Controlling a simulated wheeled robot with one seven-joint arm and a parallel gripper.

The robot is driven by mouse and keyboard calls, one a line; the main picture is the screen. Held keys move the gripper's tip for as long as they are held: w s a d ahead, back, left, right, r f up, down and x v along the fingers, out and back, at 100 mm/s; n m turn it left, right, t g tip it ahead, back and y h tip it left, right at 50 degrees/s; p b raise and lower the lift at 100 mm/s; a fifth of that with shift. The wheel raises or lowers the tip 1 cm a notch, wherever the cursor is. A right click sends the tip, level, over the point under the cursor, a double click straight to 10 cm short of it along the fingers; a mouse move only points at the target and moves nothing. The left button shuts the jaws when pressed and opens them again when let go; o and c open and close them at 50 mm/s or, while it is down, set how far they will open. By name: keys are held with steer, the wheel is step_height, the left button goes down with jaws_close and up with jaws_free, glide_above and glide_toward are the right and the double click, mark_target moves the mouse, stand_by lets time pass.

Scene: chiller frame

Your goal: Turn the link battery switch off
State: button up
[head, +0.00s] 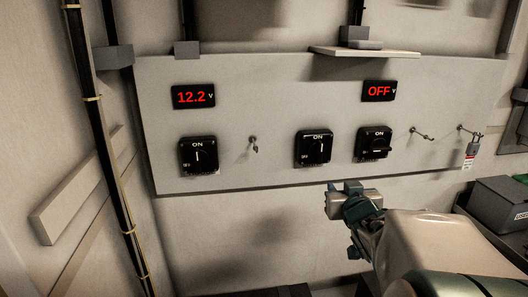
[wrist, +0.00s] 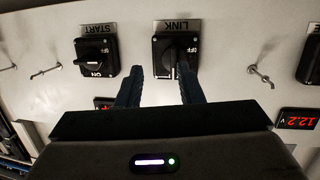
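The link battery switch (head: 314,149) is the middle black rotary switch on the pale panel. Its knob stands about upright, towards the ON mark. In the wrist view, which is upside down, the link switch (wrist: 177,53) sits under a LINK label, just beyond my fingertips. My gripper (wrist: 160,72) is open and empty, its two dark fingers apart in front of the panel. The right finger overlaps the switch's lower edge; the left finger is beside it. I cannot tell any contact. In the head view my gripper (head: 350,200) is below and right of the link switch.
The START switch (wrist: 97,57), right of link in the head view (head: 375,144), has its knob crosswise. Another switch (head: 199,155) is at left, under a 12.2 V display (head: 193,97). A second display (head: 380,91) reads OFF. Hooks, one with a padlock (head: 471,152), protrude from the panel.

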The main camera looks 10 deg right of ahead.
mark_target(321, 152)
steer(key=w+r+t+y, duration=0.1)
steer(key=w, duration=0.4)
steer(key=w+y, duration=0.1)
steer(key=w, duration=0.3)
steer(key=w+r+n+t, duration=0.1)
steer(key=w, duration=0.4)
steer(key=shift+w+r+t+y, duration=0.3)
steer(key=shift+r+y, duration=0.05)
steer(key=shift+y, duration=0.05)
jaws_close()
